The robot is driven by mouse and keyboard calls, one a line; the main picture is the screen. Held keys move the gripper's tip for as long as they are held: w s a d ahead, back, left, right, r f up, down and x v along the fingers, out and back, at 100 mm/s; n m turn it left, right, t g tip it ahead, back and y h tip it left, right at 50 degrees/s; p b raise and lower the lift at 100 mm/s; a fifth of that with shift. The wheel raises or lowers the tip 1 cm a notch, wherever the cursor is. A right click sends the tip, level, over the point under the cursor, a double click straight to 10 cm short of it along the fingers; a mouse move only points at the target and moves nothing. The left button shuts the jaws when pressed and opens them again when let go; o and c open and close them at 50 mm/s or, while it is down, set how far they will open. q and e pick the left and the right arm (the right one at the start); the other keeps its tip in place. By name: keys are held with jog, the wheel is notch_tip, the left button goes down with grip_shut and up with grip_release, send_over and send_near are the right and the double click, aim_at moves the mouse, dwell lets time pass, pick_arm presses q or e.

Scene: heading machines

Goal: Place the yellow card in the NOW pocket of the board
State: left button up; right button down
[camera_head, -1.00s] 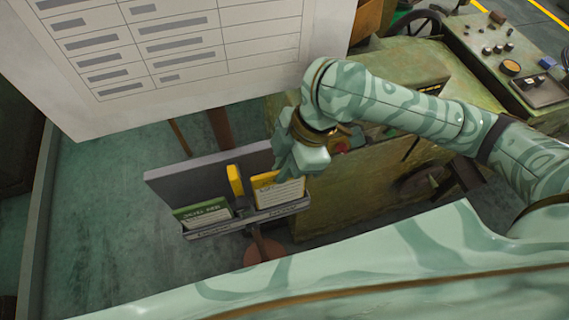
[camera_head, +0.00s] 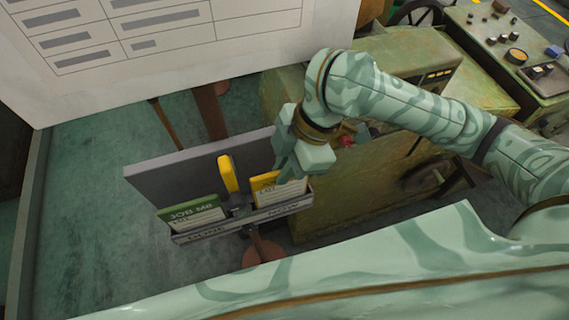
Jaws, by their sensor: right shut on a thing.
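The grey board (camera_head: 150,178) stands on a stand in the middle of the head view, with two front pockets. The left pocket's label seems to read DONE; the right pocket (camera_head: 290,208) is labelled NOW. The yellow card (camera_head: 266,190), with a white lower part, is upright at the NOW pocket, its lower edge behind the pocket's front. I cannot tell whether it rests on the bottom. My right gripper (camera_head: 290,170) is shut on the yellow card at its upper right and hides that corner. My left gripper is not in view.
A green card (camera_head: 192,213) stands in the left pocket. A yellow upright piece (camera_head: 228,174) rises between the pockets. A large white chart (camera_head: 180,50) hangs behind. A green machine (camera_head: 340,195) stands close right of the board. The floor at left is clear.

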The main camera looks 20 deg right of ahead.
jog(key=shift+w+f, duration=0.15)
jog(key=shift+f, duration=0.35)
jog(key=c, duration=1.5)
grip_release()
jog(key=shift+r, duration=0.3)
jog(key=p+v, duration=0.1)
jog(key=v, duration=0.5)
jog(key=p+v, duration=0.1)
jog(key=v, duration=0.5)
jog(key=shift+a+r, duration=0.1)
jog(key=shift+r, duration=0.3)
